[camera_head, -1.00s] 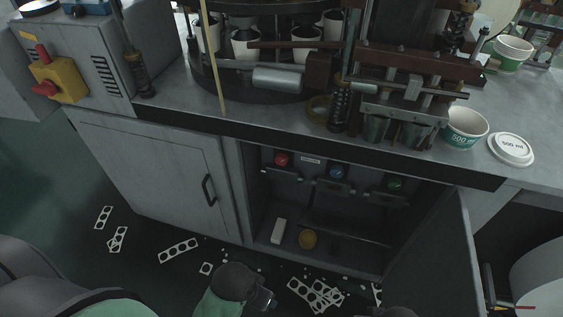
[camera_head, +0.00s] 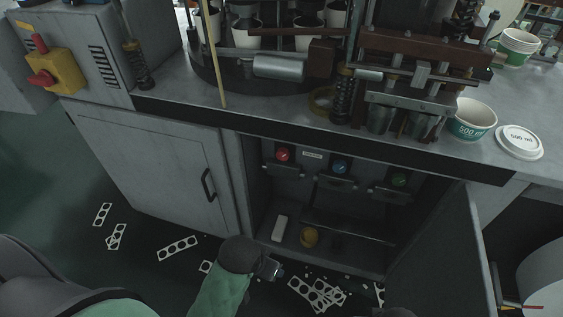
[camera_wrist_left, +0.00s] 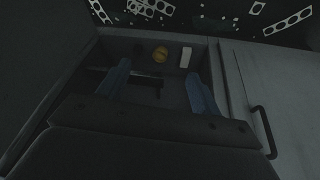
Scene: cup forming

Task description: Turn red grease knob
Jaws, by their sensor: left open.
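The red knob (camera_head: 283,154) sits at the left of a row of knobs on the back panel inside the open lower cabinet. A blue knob (camera_head: 340,166) and a green knob (camera_head: 399,180) are to its right. My left gripper (camera_head: 275,269) is low in front of the cabinet opening, below and apart from the red knob. In the left wrist view its two blue-grey fingers (camera_wrist_left: 157,69) are spread with nothing between them. The red knob is not visible in that view. My right gripper cannot be made out in either view.
A white block (camera_head: 279,228) and a yellow round object (camera_head: 309,238) lie on the cabinet floor. The open cabinet door (camera_head: 440,255) stands on the right, and a closed door (camera_head: 155,180) is on the left. The dark counter edge (camera_head: 330,145) overhangs the knobs. Punched scraps (camera_head: 317,292) litter the floor.

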